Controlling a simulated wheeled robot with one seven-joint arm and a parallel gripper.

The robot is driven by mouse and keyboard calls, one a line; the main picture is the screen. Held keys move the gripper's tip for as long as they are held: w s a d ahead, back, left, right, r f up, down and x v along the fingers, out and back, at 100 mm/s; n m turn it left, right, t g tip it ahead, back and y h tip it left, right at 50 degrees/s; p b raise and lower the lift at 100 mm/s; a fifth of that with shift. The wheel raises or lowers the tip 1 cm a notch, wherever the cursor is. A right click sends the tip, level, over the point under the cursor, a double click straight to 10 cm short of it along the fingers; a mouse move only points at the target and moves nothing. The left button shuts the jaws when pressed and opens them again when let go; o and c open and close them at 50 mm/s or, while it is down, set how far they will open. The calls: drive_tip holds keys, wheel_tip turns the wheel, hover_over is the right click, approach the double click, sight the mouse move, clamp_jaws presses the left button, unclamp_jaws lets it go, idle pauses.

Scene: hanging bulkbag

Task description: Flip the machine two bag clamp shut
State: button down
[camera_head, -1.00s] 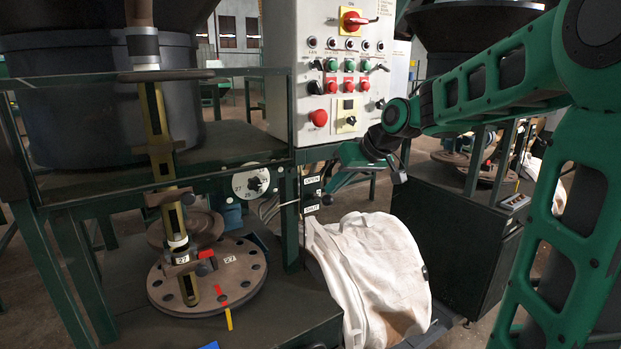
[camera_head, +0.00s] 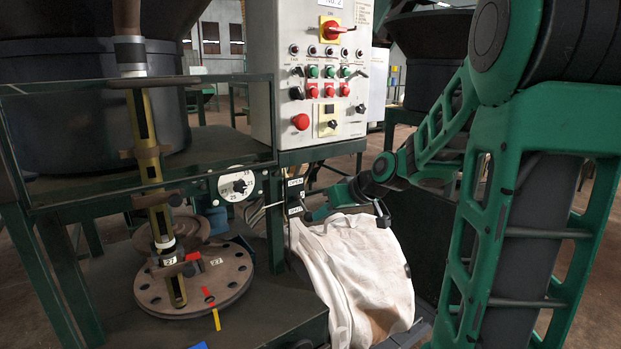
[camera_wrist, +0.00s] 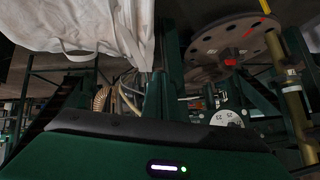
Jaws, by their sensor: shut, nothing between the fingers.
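The white bulk bag (camera_head: 352,275) hangs below the control cabinet, and it fills the upper left of the upside-down wrist view (camera_wrist: 70,25). A small dark clamp unit with OPEN and SHUT labels (camera_head: 295,196) is on the green post at the bag's top left. My gripper (camera_head: 305,217) is shut and empty beside the lower label, just above the bag's top edge. I cannot tell whether it touches the clamp. The clamp's lever is not clear in either view, so its position cannot be told.
The control cabinet (camera_head: 308,90) with buttons and switches stands above the bag. A numbered dial (camera_head: 237,185) is left of the post. A round drilled plate (camera_head: 195,280) lies on the machine deck further left. The green post (camera_head: 273,235) stands close to my gripper.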

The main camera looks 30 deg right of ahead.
drive_tip(key=shift+f, duration=0.7)
drive_tip(key=shift+a+f, duration=0.1)
drive_tip(key=shift+f, duration=0.05)
drive_tip(key=shift+r, duration=0.2)
drive_tip(key=s+d+r, duration=0.1)
drive_tip(key=s, duration=0.5)
drive_tip(key=s+d+r, duration=0.1)
drive_tip(key=s+d, duration=0.1)
drive_tip(key=s, duration=0.4)
drive_tip(key=shift+s+d+r, duration=0.15)
drive_tip(key=shift+s+r, duration=0.05)
drive_tip(key=shift+r, duration=0.05)
